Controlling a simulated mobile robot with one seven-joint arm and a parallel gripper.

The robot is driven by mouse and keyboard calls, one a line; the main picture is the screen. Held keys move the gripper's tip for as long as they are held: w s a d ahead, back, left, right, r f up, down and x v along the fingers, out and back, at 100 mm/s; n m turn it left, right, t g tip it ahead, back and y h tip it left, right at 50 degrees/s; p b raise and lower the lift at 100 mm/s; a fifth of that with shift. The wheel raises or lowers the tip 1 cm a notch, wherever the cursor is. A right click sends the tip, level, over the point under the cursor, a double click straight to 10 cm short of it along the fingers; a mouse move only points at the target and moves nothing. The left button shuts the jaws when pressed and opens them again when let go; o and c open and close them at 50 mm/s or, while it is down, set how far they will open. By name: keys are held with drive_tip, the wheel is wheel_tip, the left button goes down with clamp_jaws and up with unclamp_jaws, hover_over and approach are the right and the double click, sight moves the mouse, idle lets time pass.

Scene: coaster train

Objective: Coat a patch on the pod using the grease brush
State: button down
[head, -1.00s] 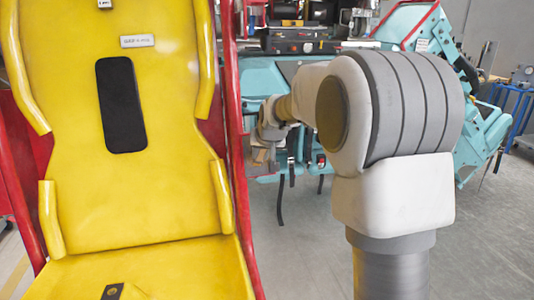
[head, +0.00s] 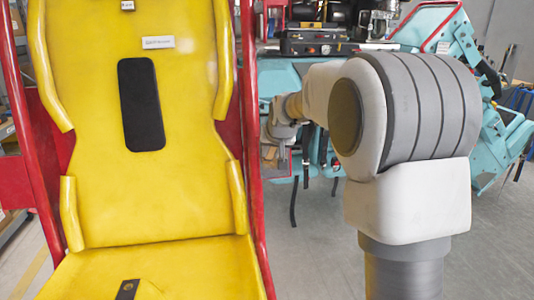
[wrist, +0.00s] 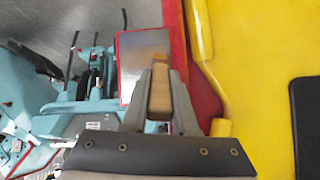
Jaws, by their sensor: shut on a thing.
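The pod is a yellow seat shell (head: 185,190) in a red frame, at the left of the head view. It has a black pad (head: 141,104) on its backrest. Its yellow edge also fills the right of the wrist view (wrist: 250,50). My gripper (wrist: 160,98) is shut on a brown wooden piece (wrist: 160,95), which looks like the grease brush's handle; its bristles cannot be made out. In the head view my gripper (head: 283,147) is small and partly hidden, just right of the pod's red side rail and apart from the yellow shell.
A red-edged panel with a grey face (wrist: 145,58) shows just beyond the held piece. Teal ride machinery (head: 440,50) stands behind my arm, with dark straps hanging down. Grey floor (head: 325,235) lies open to the right of the pod.

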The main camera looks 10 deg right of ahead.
drive_tip(key=d+r, duration=0.3)
drive_tip(key=d, duration=0.4)
drive_tip(key=shift+w, duration=0.3)
idle(3.3)
drive_tip(key=shift+r, duration=0.1)
drive_tip(key=s+r+b, duration=0.1)
drive_tip(key=s+b, duration=0.1)
drive_tip(key=s, duration=0.4)
drive_tip(key=shift+r+b, duration=0.15)
drive_tip(key=shift+b, duration=0.2)
